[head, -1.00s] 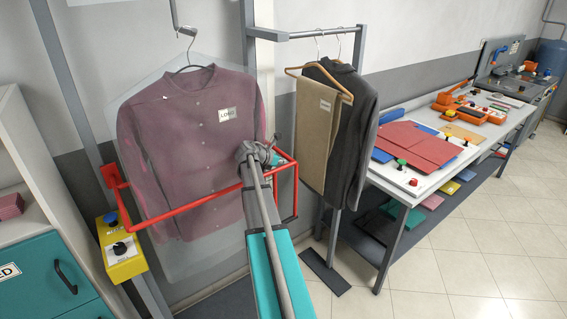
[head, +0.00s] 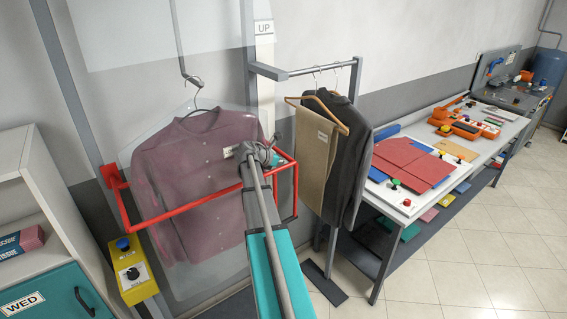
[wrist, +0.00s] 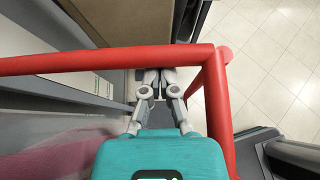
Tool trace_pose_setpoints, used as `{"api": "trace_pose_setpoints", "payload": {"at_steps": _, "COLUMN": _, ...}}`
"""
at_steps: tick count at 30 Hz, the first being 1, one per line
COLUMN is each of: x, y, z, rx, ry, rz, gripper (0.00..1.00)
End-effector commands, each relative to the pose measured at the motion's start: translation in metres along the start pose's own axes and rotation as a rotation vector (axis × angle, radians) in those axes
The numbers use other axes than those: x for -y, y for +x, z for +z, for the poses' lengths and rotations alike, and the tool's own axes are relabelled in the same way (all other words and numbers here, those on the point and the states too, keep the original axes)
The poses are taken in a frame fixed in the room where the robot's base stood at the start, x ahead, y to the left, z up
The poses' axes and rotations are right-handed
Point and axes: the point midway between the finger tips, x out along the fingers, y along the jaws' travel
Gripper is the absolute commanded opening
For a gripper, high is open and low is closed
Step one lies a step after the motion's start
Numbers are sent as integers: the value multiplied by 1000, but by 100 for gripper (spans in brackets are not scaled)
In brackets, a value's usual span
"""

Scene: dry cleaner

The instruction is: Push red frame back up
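The red frame (head: 185,208) reaches out from a grey post at the left and passes around the hanging mauve shirt (head: 200,160). Its front bar crosses the shirt at about mid-height. My gripper (head: 268,155) is at the frame's right end, in front of the shirt's right side; its tips are hard to make out there. In the wrist view the red frame (wrist: 100,61) crosses in front of my fingers (wrist: 157,76), with a corner just right of them. The fingers are together with nothing seen between them. Whether they touch the bar cannot be told.
A vertical strip labelled UP (head: 264,28) is behind the frame. A yellow control box (head: 133,272) is on the post. Trousers (head: 316,155) and a dark jacket (head: 345,170) hang at right, beside a work table (head: 400,205). A shelf unit (head: 30,195) stands left.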

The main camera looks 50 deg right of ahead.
Motion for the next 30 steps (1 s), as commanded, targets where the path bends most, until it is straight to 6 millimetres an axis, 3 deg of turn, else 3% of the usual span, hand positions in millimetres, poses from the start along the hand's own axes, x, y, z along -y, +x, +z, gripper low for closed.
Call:
{"api": "trace_pose_setpoints", "payload": {"at_steps": 1, "x": 0, "y": -7, "z": 12, "rx": 2, "ry": 0, "rz": 0, "gripper": 0}}
{"api": "trace_pose_setpoints", "payload": {"at_steps": 9, "x": 0, "y": -18, "z": 30, "rx": 1, "ry": 0, "rz": 0, "gripper": 0}}
{"api": "trace_pose_setpoints", "payload": {"at_steps": 26, "x": 0, "y": -20, "z": 34, "rx": 1, "ry": -1, "rz": 1, "gripper": 0}}
{"api": "trace_pose_setpoints", "payload": {"at_steps": 30, "x": 0, "y": -20, "z": 34, "rx": 1, "ry": 0, "rz": 0, "gripper": 22}}
